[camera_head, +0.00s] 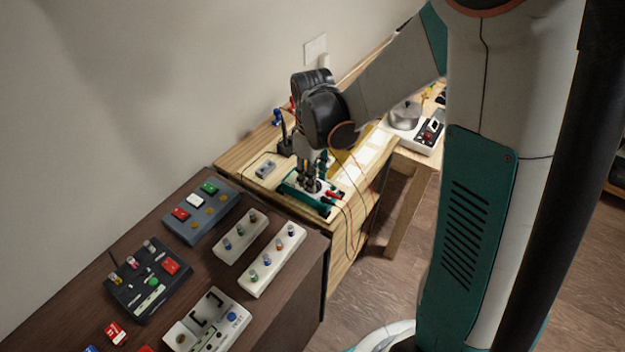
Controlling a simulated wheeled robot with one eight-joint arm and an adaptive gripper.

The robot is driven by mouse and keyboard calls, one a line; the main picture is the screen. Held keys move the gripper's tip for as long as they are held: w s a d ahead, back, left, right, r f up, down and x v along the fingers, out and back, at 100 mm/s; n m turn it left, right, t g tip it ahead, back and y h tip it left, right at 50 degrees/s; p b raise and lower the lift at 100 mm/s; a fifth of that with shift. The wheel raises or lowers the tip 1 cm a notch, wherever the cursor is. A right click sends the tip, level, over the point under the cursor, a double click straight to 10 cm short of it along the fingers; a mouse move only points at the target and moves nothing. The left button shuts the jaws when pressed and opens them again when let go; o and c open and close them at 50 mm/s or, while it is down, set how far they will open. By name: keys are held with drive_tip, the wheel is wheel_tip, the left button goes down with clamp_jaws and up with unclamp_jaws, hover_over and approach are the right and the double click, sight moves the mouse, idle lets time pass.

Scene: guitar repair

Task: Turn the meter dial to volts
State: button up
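The meter (293,189) is a teal-edged box with red and dark leads, lying near the front edge of the light wooden bench. My gripper (312,184) points down over the meter, with its fingertips at or just above the meter's face. The dial is hidden behind my gripper, so its setting does not show. The fingers are too small and dark to tell whether they are open or shut, or whether they touch the dial.
A dark wooden cabinet (318,262) in front holds several button and knob panels. Red and black leads hang over the bench's right edge. A silver pot (405,116) stands farther back.

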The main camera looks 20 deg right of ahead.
drive_tip(key=shift+f, duration=0.5)
clamp_jaws()
drive_tip(key=shift+m, duration=3.3)
unclamp_jaws()
